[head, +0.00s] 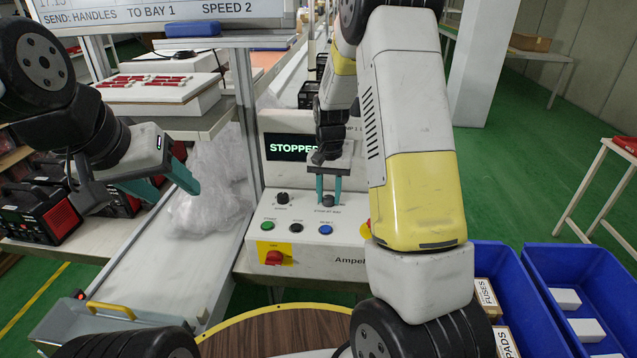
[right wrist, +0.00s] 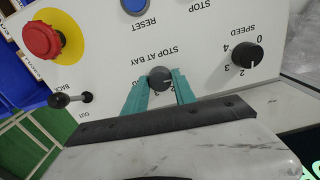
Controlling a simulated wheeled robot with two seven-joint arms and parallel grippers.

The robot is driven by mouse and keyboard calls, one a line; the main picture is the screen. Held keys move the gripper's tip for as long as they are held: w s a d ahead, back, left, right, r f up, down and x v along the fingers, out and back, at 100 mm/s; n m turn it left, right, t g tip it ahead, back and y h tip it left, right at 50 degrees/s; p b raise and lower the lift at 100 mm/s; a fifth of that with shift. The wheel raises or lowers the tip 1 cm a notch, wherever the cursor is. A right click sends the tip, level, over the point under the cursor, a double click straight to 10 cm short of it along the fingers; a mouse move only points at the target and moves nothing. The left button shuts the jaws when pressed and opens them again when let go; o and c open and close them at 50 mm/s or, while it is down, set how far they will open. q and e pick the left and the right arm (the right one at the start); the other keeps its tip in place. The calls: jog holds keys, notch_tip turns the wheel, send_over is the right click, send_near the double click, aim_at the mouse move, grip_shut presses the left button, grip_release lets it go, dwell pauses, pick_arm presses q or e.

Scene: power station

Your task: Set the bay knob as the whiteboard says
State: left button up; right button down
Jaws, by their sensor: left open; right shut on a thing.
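The whiteboard (head: 150,14) at the top left reads "SEND: HANDLES TO BAY 1 SPEED 2"; its upper line is cut off. The bay knob (right wrist: 160,78), small, round and dark, is labelled "STOP AT BAY" on the pale control panel (head: 300,238). It also shows in the head view (head: 328,200). My right gripper (head: 329,191) is shut on it, one teal finger on each side, also in the right wrist view (right wrist: 162,88). The fingers cover most bay numbers, and I cannot tell the knob's setting. My left gripper (head: 176,194) is open and empty, left of the panel.
The speed knob (right wrist: 245,56) is beside the bay knob. Green, black and blue buttons (head: 326,230) line the panel, with a red emergency button (right wrist: 42,40) and a small lever (right wrist: 72,99). The screen (head: 292,147) reads "STOPPED", partly hidden. Blue bins (head: 530,320) stand at right.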

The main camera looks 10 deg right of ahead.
aim_at(329, 198)
jog(key=shift+n, duration=0.5)
jog(key=c, duration=1)
grip_release()
jog(key=shift+r, duration=3.95)
jog(key=shift+r, duration=0.1)
jog(key=s+r+n+t, duration=0.1)
jog(key=s+r+t, duration=0.1)
jog(key=s+r, duration=0.3)
jog(key=s+a+r+n+t+y, duration=0.1)
jog(key=s+r, duration=0.4)
jog(key=s, duration=0.6)
jog(key=s+a+r+n+t+y, duration=0.1)
jog(key=s+r+t, duration=0.2)
jog(key=s+r, duration=0.2)
jog(key=shift+s+a+r+n, duration=0.1)
jog(key=shift+s+r+n, duration=0.05)
jog(key=shift+s, duration=0.8)
jog(key=shift+s+r+n, duration=0.15)
jog(key=shift+s, duration=0.8)
